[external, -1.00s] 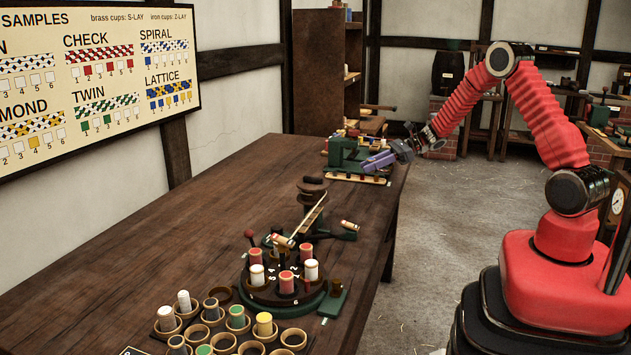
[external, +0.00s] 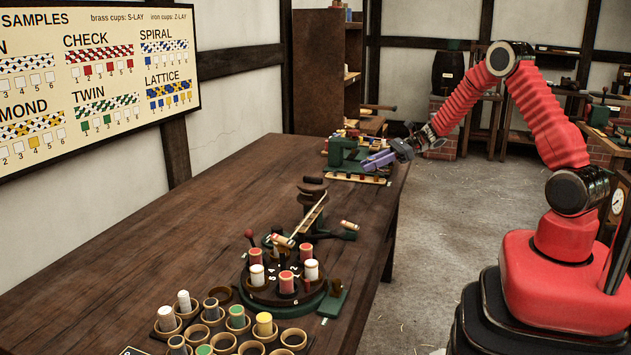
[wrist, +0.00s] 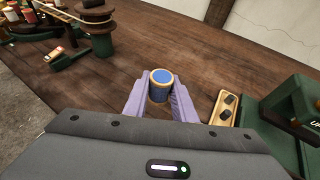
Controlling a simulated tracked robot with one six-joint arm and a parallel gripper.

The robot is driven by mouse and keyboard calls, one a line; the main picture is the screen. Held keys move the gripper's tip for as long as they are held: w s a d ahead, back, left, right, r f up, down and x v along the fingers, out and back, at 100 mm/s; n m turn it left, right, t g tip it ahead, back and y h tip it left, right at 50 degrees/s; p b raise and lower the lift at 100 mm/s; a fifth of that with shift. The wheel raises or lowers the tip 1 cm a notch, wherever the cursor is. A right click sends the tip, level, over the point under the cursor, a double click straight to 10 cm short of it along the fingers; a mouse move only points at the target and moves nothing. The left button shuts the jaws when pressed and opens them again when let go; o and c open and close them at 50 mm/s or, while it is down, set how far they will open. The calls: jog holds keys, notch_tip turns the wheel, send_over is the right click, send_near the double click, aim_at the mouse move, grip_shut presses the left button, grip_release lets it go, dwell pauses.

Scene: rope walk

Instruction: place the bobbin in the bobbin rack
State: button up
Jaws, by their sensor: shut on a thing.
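A bobbin (wrist: 160,83) with a blue top and pale wooden rim is between the purple fingers of my gripper (wrist: 160,92) in the wrist view. The gripper is shut on it. In the external view my gripper (external: 373,162) is over the far right end of the table, and the bobbin is too small to make out there. Some cups hold white, green, yellow and dark bobbins; others are empty. My gripper is far from it.
A round numbered carrier (external: 262,297) with red and white bobbins stands beside the rack. The table's left side is clear.

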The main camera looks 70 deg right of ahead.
jog(key=s+a+f, duration=0.1)
jog(key=a, duration=0.1)
jog(key=s+a+f+n+y, duration=0.1)
jog(key=a, duration=0.2)
jog(key=s+a+f+n+g+y, duration=0.1)
jog(key=a, duration=0.2)
jog(key=shift+a+f, duration=0.15)
jog(key=shift+f, duration=0.25)
jog(key=s+a+f+n+g+y, duration=0.1)
jog(key=a, duration=0.5)
jog(key=s+a+f+n+g+y, duration=0.1)
jog(key=s+a+f, duration=0.1)
jog(key=a, duration=0.4)
jog(key=s+a+f+n+g, duration=0.1)
jog(key=a, duration=0.5)
jog(key=shift+s+a+f+y, duration=0.1)
jog(key=shift+s+f+y, duration=0.05)
jog(key=shift+s+y, duration=0.2)
